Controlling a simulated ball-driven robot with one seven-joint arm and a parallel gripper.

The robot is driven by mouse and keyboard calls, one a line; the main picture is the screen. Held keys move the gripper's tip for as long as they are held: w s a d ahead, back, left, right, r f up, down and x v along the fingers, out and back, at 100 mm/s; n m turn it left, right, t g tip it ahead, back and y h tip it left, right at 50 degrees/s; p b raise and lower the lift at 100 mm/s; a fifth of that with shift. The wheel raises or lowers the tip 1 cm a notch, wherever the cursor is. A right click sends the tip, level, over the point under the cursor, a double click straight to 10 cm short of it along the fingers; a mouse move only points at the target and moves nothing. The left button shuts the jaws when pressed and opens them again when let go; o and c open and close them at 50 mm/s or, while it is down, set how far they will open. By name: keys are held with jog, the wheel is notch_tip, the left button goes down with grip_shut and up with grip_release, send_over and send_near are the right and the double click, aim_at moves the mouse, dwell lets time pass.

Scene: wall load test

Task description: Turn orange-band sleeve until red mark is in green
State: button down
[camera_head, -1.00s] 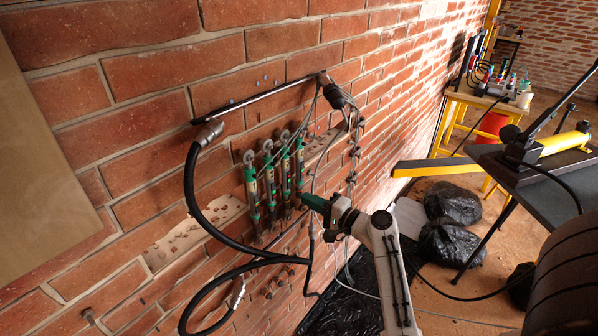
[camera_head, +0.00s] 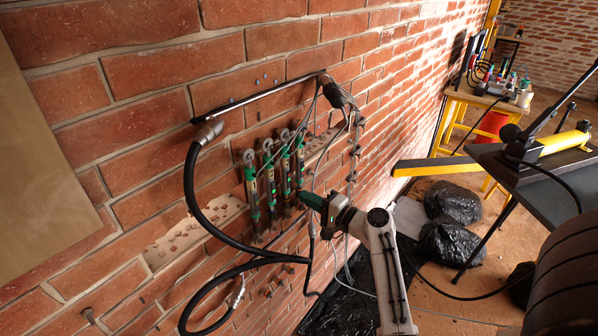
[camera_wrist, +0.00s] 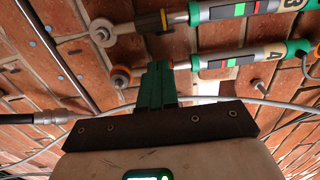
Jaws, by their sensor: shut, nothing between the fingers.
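Several upright green-and-metal cylinders (camera_head: 268,178) hang in a row on the brick wall. In the wrist view, one cylinder marked 4 (camera_wrist: 240,60) has a small red mark (camera_wrist: 231,62) beside a green field. A cylinder marked 3 (camera_wrist: 243,10) above it also shows red and green. A dark sleeve with an orange-yellow band (camera_wrist: 163,20) sits on the rod of cylinder 3. An orange-ringed round end (camera_wrist: 120,77) lies left of my fingers. My gripper (camera_wrist: 159,66) is shut and empty, its green fingers close to the rod end of cylinder 4; contact cannot be told. It also shows in the head view (camera_head: 302,195).
A black hose (camera_head: 190,185) loops left of the cylinders, and a dark bar (camera_head: 260,98) runs above them. Thin grey cables (camera_wrist: 275,101) cross near my gripper. Black bags (camera_head: 452,205) and a yellow beam (camera_head: 430,165) lie right. Wall studs (camera_wrist: 258,86) stick out nearby.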

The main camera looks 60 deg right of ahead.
jog(key=shift+s+d+b, duration=0.1)
jog(key=shift+d+b, duration=0.2)
jog(key=shift+d, duration=0.3)
jog(key=shift+s, duration=0.15)
dwell(0.3)
jog(key=shift+s+a, duration=0.15)
jog(key=shift+s, duration=0.2)
jog(key=shift+s, duration=0.1)
jog(key=v, duration=0.6)
jog(key=shift+s, duration=0.35)
jog(key=shift+a, duration=0.15)
dwell(0.6)
